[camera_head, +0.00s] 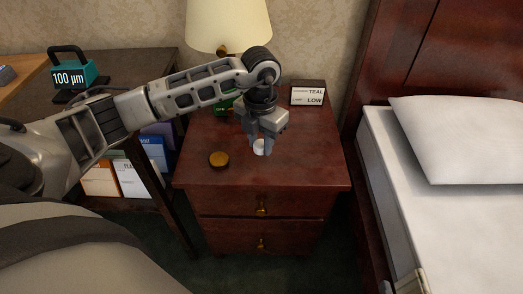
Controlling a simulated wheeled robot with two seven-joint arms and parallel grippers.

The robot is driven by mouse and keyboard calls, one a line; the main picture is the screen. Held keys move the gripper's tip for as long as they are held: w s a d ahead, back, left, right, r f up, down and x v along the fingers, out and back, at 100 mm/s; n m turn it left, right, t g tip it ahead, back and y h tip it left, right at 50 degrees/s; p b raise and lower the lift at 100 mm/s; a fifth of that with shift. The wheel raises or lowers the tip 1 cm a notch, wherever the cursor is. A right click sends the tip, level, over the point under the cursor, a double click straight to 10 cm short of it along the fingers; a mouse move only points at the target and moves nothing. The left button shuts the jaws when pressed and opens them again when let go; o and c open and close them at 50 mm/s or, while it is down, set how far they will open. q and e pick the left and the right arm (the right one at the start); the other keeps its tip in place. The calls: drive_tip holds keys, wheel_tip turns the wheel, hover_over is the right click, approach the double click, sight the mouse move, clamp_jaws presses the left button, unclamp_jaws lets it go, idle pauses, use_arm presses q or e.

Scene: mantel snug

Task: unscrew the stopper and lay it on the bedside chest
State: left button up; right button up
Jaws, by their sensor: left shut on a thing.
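The bedside chest (300,170) is dark reddish wood with two drawers and brass knobs. My left gripper (261,141) reaches down over the middle of its top and is shut on a small white object (262,149). The fingers cover most of this object, so I cannot tell whether it is the stopper or part of a vessel, or whether it touches the chest top. A round amber-brown disc (219,159) lies flat on the chest, left of the gripper and apart from it; I cannot tell what it is. My right gripper is not in view.
A cream-shaded lamp (228,25) stands at the back of the chest. A small sign (308,93) reading TEAL and LOW stands at the back right. A green item is partly hidden behind my arm. The bed (455,225) borders the right. The chest's front right top is clear.

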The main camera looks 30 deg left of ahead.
sight(262, 159)
use_arm(q)
drive_tip(key=w+f, duration=0.1)
drive_tip(key=w+a+f, duration=0.1)
drive_tip(key=f, duration=0.1)
drive_tip(key=shift+w+a, duration=0.1)
drive_tip(key=shift+w+f+b, duration=0.1)
drive_tip(key=shift+f+b, duration=0.25)
drive_tip(key=shift+f, duration=1.3)
drive_tip(key=shift+f, duration=0.15)
drive_tip(key=o, duration=1.1)
